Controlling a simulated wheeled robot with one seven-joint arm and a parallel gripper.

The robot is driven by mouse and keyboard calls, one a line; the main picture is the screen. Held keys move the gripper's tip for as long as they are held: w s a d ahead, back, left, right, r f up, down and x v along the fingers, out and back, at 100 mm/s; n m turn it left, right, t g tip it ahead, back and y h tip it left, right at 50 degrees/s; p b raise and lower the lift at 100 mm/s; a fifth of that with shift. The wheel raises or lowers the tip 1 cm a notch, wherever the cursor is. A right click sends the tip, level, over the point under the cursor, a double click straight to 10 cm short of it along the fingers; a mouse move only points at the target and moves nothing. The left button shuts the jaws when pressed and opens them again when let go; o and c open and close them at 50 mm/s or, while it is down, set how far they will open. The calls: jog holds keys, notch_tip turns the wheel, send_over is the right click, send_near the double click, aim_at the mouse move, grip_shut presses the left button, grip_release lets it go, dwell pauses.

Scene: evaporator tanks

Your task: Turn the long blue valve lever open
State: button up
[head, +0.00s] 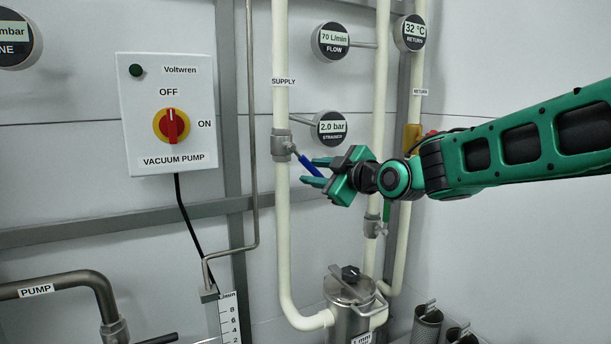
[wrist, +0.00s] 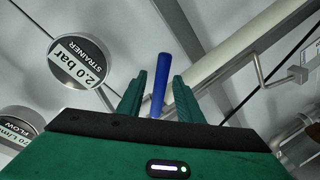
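The long blue lever (head: 308,163) points down and to the right from the grey valve (head: 282,145) on the supply pipe. My gripper (head: 315,171) is at the lever's outer part, with one finger above it and one below. The wrist view also shows the blue lever (wrist: 160,85) standing between the two fingers of my gripper (wrist: 157,95). The fingers are spread, with space visible on both sides of the lever. The lever's outer end is partly hidden by my gripper in the head view.
The strainer gauge (head: 330,128) sits just above my gripper and the flow gauge (head: 331,42) higher up. A green-handled valve (head: 375,226) is below right. The strainer housing (head: 350,300) stands below. The vacuum pump switch box (head: 168,115) is to the left.

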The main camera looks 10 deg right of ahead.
aim_at(318, 171)
jog(key=v, duration=0.6)
jog(key=shift+s+d, duration=0.15)
jog(key=shift+s, duration=0.05)
jog(key=shift+w+r, duration=0.1)
grip_shut()
jog(key=s+d+r+m+g+y, duration=0.1)
jog(key=d+r+m+g, duration=0.3)
jog(key=m, duration=0.4)
jog(key=s+d+r+m+g+y, duration=0.1)
jog(key=d+r+m, duration=0.3)
jog(key=d+m, duration=0.3)
jog(key=w+a+f, duration=0.6)
jog(key=a, duration=0.4)
jog(key=shift+a+f+m, duration=0.3)
jog(key=shift+f, duration=0.05)
